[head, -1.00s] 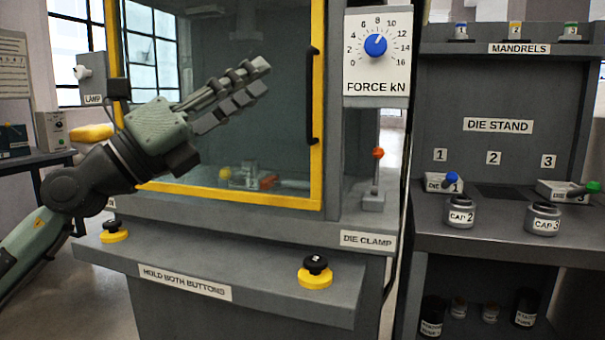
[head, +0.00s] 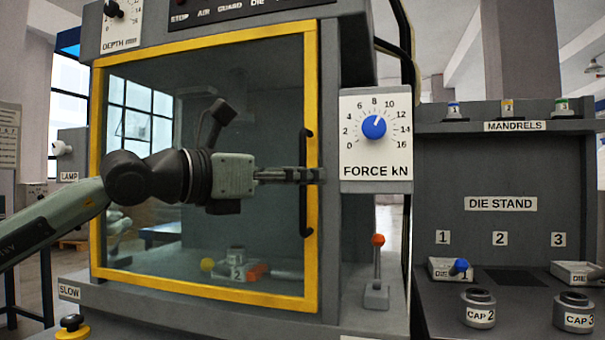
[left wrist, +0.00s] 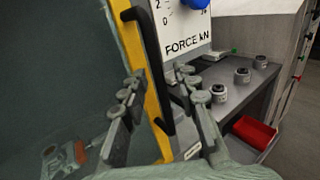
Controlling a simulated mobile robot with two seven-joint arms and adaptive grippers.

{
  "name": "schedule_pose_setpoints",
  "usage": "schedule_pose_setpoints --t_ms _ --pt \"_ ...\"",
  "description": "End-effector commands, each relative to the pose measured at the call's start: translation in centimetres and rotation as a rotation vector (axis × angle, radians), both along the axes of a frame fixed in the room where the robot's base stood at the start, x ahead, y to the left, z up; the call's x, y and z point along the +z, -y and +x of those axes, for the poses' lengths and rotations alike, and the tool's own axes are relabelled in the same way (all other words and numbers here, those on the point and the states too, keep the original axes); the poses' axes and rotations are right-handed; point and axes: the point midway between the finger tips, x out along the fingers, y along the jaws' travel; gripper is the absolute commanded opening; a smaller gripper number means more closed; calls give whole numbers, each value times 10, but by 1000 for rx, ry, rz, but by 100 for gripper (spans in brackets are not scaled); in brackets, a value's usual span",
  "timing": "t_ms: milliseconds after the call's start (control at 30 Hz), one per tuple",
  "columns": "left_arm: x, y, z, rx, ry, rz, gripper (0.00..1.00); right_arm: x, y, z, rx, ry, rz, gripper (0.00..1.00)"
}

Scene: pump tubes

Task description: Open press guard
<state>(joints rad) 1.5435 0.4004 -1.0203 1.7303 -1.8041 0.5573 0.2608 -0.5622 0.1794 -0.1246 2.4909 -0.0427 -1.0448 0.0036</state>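The press guard is a clear panel in a yellow frame (head: 312,90), standing shut across the front of the press. Its black upright handle (head: 306,215) is on the right side of the frame. The handle also shows in the left wrist view (left wrist: 149,60). My left gripper (head: 318,174) reaches across the front of the guard from the left, its fingertips at the handle's middle. In the left wrist view my left gripper (left wrist: 156,84) is open, with the handle between its spread fingers. Contact with the handle cannot be told. My right gripper is in no view.
The force dial panel (head: 376,175) is just right of the guard. An orange-knobbed lever (head: 377,262) stands below it. The die stand (head: 510,165) with caps is further right. A red bin (left wrist: 254,133) shows in the wrist view.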

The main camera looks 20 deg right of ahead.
Motion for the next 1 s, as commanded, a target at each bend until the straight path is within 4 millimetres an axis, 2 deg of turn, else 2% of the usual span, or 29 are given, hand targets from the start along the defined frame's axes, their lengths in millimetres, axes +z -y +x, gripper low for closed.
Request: schedule_pose_setpoints --t_ms 333,500,600,1000 --pt "0 5 2 0 1 0 30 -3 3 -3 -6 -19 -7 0" --pt "0 5 2 -1 0 0 9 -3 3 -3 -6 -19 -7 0" --pt "0 5 2 -1 0 0 0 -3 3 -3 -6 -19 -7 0" --pt "0 5 1 -2 0 -1 0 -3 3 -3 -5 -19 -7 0"
